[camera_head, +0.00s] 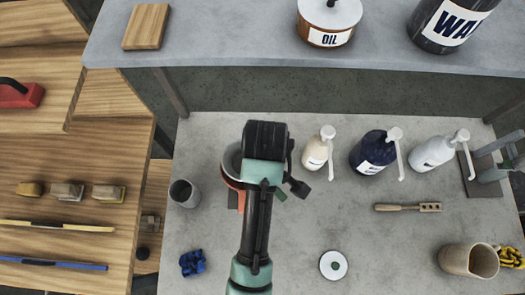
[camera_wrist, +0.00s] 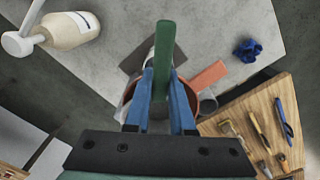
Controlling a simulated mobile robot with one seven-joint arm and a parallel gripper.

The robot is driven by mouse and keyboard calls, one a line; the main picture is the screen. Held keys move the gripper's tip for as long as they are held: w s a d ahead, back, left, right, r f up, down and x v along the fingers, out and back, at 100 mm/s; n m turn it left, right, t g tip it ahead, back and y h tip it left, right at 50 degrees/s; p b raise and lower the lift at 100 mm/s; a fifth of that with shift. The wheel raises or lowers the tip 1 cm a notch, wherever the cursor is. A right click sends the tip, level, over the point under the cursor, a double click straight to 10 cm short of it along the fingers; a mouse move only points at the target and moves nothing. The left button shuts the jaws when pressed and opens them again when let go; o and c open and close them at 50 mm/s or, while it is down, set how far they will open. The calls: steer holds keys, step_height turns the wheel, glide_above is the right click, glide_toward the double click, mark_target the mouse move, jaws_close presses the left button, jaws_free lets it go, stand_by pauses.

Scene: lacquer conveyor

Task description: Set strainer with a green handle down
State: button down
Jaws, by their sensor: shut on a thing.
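My gripper (camera_wrist: 162,74) is shut on the green handle of the strainer (camera_wrist: 164,40). The handle stands up between the two blue fingers in the wrist view. A small dark green piece of the strainer (camera_head: 281,195) shows beside my wrist in the head view. The strainer's head is hidden behind the fingers. A reddish round pot (camera_head: 231,180) with a pale grey inside lies below and left of my wrist; its rim also shows in the wrist view (camera_wrist: 127,97). I cannot tell whether the strainer touches the pot.
A grey cup (camera_head: 184,194) stands left of the pot, with a crumpled blue cloth (camera_head: 192,263) below it. Several pump bottles (camera_head: 372,152) stand to the right. A white disc (camera_head: 333,265), wooden-handled tool (camera_head: 407,207) and tan cup (camera_head: 469,261) lie around clear grey table (camera_head: 325,219).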

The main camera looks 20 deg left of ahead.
steer(key=shift+s+f, duration=0.45)
steer(key=c, duration=1.1)
jaws_free()
steer(key=o, duration=0.3)
steer(key=shift+s+r, duration=0.15)
steer(key=shift+o, duration=0.2)
